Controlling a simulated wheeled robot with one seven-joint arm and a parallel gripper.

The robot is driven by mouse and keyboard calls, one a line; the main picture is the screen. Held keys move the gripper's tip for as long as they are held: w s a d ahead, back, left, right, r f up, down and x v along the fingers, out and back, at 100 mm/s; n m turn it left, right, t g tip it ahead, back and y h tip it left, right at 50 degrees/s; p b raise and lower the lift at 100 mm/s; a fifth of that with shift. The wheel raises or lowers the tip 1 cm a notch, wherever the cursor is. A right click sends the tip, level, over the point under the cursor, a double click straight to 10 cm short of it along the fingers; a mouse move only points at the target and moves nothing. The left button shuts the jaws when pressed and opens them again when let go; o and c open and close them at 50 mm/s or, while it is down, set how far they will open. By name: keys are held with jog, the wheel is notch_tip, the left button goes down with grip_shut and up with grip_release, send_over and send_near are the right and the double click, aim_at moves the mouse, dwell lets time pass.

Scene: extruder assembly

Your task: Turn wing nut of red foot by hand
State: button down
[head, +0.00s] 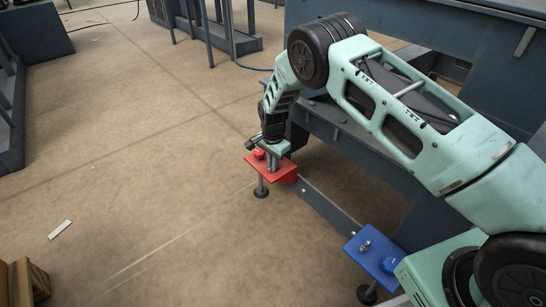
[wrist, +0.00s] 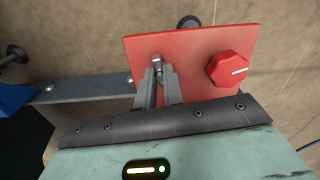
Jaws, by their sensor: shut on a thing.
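The red foot (head: 284,171) is a red plate on the end of a dark frame rail, with a post and round black pad below. The plate also fills the upper middle of the wrist view (wrist: 195,45). My gripper (head: 272,160) reaches down onto the plate from above. In the wrist view my gripper (wrist: 158,76) has its two grey fingers closed around the small metal wing nut (wrist: 157,61) near the plate's left side. Most of the nut is hidden between the fingers. A red knob (wrist: 230,69) with a white mark sits to the right, apart from the fingers.
A blue foot (head: 375,254) sits on the frame at lower right. The dark frame rail (head: 330,208) runs between the two feet. The floor left of the red foot is open, with a small white strip (head: 60,229) on it. A wooden object (head: 22,282) stands at lower left.

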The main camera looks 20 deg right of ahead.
jog(key=c, duration=1.8)
grip_release()
jog(key=shift+m, duration=0.5)
jog(key=shift+o, duration=1.4)
notch_tip(320, 180, up, 6)
jog(key=p, duration=0.4)
jog(key=shift+r, duration=0.1)
